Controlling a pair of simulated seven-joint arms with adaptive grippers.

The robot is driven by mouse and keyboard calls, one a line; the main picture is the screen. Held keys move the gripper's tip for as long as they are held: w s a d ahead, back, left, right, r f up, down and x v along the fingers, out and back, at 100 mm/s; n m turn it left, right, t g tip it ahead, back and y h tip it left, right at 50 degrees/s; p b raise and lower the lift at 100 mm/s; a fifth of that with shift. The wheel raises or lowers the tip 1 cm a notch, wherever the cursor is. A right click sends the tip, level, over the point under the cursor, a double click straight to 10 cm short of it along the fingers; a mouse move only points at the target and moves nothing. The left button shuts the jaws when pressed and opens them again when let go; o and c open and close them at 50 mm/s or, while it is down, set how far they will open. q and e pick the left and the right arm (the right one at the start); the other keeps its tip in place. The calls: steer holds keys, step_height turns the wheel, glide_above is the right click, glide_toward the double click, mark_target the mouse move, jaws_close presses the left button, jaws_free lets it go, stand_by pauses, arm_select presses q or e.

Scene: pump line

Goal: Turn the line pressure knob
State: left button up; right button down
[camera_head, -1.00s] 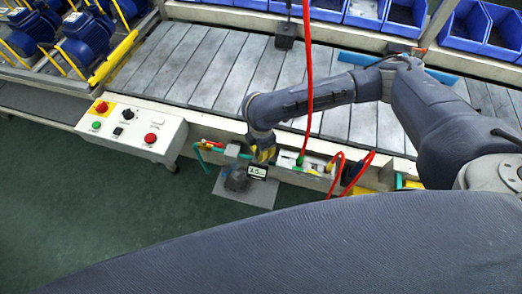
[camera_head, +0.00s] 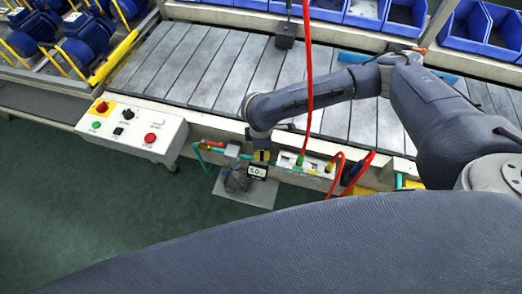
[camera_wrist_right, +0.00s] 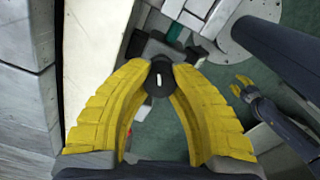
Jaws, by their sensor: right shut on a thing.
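The line pressure knob (camera_wrist_right: 160,79) is a black round knob with a white mark, seen in the right wrist view. My right gripper (camera_wrist_right: 160,70) has its yellow fingers shut on both sides of it. In the head view the right gripper (camera_head: 262,156) points down at the grey regulator unit (camera_head: 236,181), and the knob is hidden there. A small display (camera_head: 257,171) beside the unit shows digits too small to read surely. My left gripper (camera_wrist_right: 242,87) shows small in the right wrist view, its yellow fingers apart and empty; it is outside the head view.
A control box (camera_head: 135,131) with several buttons stands to the left. A red hose (camera_head: 308,80) hangs down to a connector block (camera_head: 300,163) just right of my right gripper. The slatted conveyor (camera_head: 190,70) runs behind, with blue bins (camera_head: 460,28) beyond.

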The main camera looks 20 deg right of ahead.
steer(key=c, duration=1)
jaws_free()
steer(key=shift+w+r, duration=0.1)
steer(key=shift+r, duration=0.55)
steer(key=shift+s+r, duration=0.15)
steer(key=shift+r, duration=1.5)
steer(key=shift+s+r, duration=0.1)
steer(key=shift+r, duration=1.55)
